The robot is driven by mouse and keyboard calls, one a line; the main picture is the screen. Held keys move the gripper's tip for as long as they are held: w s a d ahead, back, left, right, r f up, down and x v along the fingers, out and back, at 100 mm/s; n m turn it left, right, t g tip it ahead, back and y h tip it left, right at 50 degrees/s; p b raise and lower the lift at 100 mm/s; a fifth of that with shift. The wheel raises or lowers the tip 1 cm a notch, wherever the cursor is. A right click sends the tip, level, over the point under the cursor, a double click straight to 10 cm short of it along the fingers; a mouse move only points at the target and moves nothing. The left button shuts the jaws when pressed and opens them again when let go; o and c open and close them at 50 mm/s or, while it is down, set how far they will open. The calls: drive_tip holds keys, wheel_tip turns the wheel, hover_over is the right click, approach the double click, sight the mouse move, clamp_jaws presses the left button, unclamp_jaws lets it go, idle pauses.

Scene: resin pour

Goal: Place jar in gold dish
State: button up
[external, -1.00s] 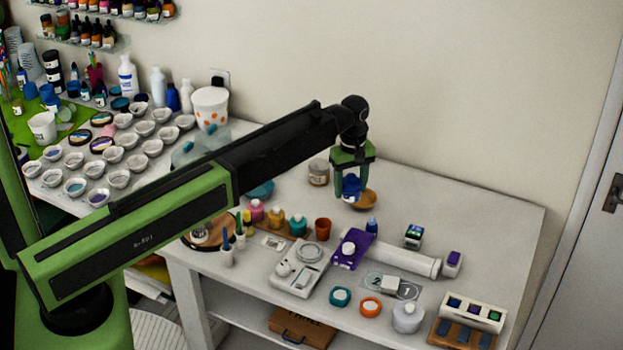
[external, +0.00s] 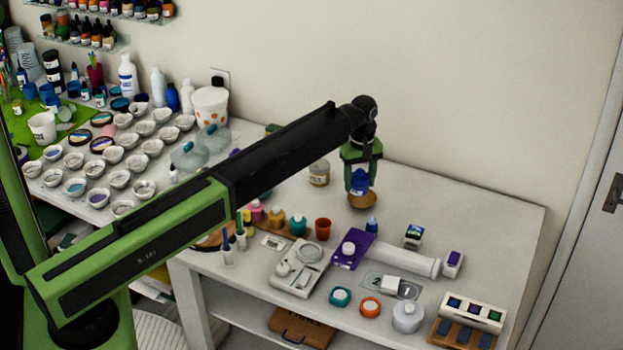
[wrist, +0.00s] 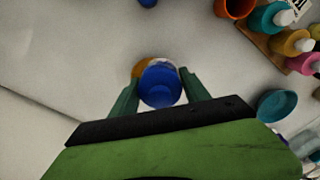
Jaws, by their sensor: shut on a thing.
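My gripper (external: 361,178) is shut on a small jar with a blue lid (external: 360,183). In the wrist view the blue lid (wrist: 160,86) sits between the two green fingers of my gripper (wrist: 158,100). The gold dish (external: 362,200) is directly below the jar in the external view, partly hidden by it. In the wrist view an edge of the gold dish (wrist: 139,68) shows behind the jar. I cannot tell whether the jar touches the dish.
A lidded glass jar (external: 319,173) stands left of the dish. The tabletop right of the dish (external: 450,215) is clear.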

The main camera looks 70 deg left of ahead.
sight(359, 192)
drive_tip(key=shift+f+b, duration=1.95)
drive_tip(key=shift+f+b, duration=0.3)
drive_tip(key=shift+f, duration=0.05)
drive_tip(key=o, duration=1.6)
drive_tip(key=shift+r, duration=0.15)
drive_tip(key=shift+c, duration=0.2)
drive_tip(key=shift+r, duration=0.1)
wheel_tip(359, 192, up, 12)
drive_tip(key=p, duration=1.3)
drive_tip(key=shift+r, duration=0.25)
drive_tip(key=shift+f, duration=0.1)
